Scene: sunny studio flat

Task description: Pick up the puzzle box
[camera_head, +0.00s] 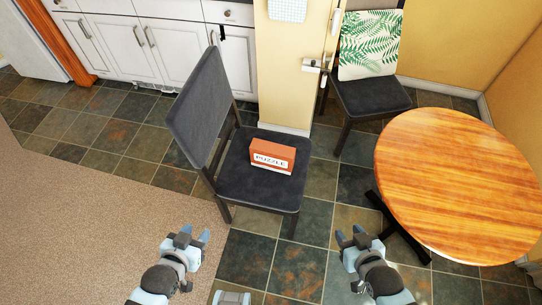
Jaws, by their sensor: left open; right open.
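The puzzle box (272,157) is a small orange-red box with a white label reading "PUZZLE". It rests on the seat of a dark grey chair (255,190), near the middle of the seat. My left gripper (188,235) is open and empty, in front of the chair and to the left of the box. My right gripper (357,236) is open and empty, in front of the chair and to the right of the box. Both grippers are apart from the box.
A round wooden table (460,185) stands at the right. A second dark chair (370,97) with a leaf-patterned cushion (369,45) is behind it. White cabinets (140,50) line the back left. A beige carpet (90,230) covers the left floor; dark tiles lie elsewhere.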

